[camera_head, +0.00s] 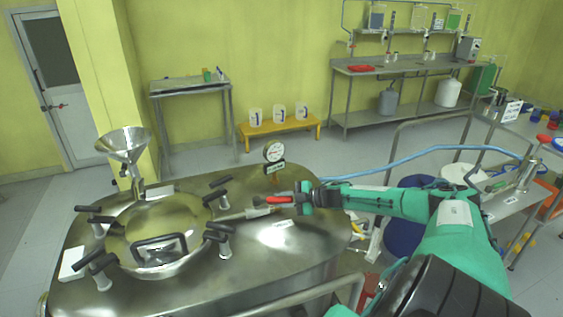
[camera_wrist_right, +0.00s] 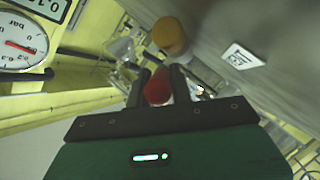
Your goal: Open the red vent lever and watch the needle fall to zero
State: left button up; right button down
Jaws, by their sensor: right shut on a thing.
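The red vent lever (camera_head: 281,199) sticks out over the steel reactor lid (camera_head: 300,250), right of the round hatch. My right gripper (camera_head: 299,199) reaches in from the right and is shut on the lever's end. In the right wrist view the red lever (camera_wrist_right: 158,90) lies between the two dark fingers of the right gripper (camera_wrist_right: 158,78). The pressure gauge (camera_head: 274,151) stands upright behind the lever. In the right wrist view the gauge (camera_wrist_right: 18,42) is cut off at the left edge; its red needle shows, but I cannot tell the exact reading. My left gripper is out of view.
A steel funnel (camera_head: 124,146) and several black hatch clamps stand on the left of the lid. A black hatch handle (camera_head: 159,246) rises at the front. A blue hose (camera_head: 430,152) runs behind my right arm. A yellow bench (camera_head: 281,129) stands behind the reactor.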

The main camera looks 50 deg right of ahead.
aim_at(292, 199)
dwell(0.3)
jog(key=shift+w, duration=0.1)
jog(key=c, duration=1.2)
grip_release()
jog(key=shift+c, duration=0.2)
jog(key=shift+d, duration=0.1)
jog(key=shift+s+d+r, duration=0.1)
jog(key=shift+s+d, duration=0.2)
jog(key=shift+s, duration=0.3)
jog(key=v, duration=0.6)
jog(key=shift+s+d+r, duration=0.1)
jog(key=shift+s+d, duration=0.05)
jog(key=shift+s, duration=0.05)
jog(key=shift+p+v, duration=1.35)
jog(key=shift+v, duration=1.6)
